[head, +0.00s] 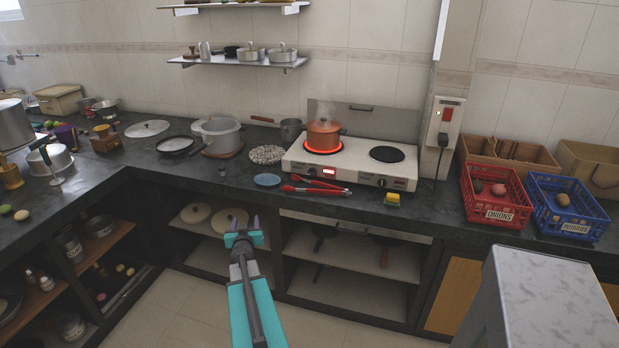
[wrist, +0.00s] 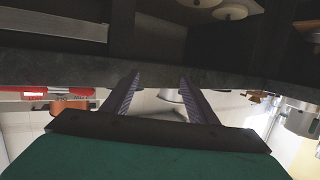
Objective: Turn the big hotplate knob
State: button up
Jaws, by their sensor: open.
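The white two-burner hotplate (head: 362,170) stands on the dark counter against the back wall. Its left burner glows red under a steaming orange pot (head: 324,133), and its right burner (head: 387,154) is dark and bare. Small knobs (head: 381,182) show on its front right; they are too small to tell their size or setting. A red lit switch (head: 329,173) is on the front left. My gripper (head: 243,222) is open and empty, in front of the counter edge, left of and apart from the hotplate. The wrist view shows its two spread fingers (wrist: 160,80) with nothing between them.
Red tongs (head: 316,188) and a blue dish (head: 267,180) lie before the hotplate. A yellow sponge (head: 392,199) lies by its right front. Red (head: 495,196) and blue (head: 567,206) crates stand right. A grey block (head: 551,302) rises at front right. Open floor lies before the shelves.

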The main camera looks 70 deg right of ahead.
jog(key=s+d+r+m+g+h, duration=0.3)
jog(key=s+d+r, duration=0.2)
jog(key=s+d, duration=0.35)
jog(key=m+g+h, duration=0.2)
jog(key=g, duration=0.1)
send_near(311, 174)
jog(key=a, duration=0.5)
jog(key=shift+r, duration=0.3)
jog(key=shift+d, duration=0.2)
jog(key=shift+w+d+p, duration=0.2)
jog(key=shift+d+p, duration=0.2)
jog(key=shift+d, duration=2.95)
jog(key=shift+w+d+p, duration=0.2)
jog(key=shift+d+p, duration=0.15)
jog(key=shift+d, duration=3)
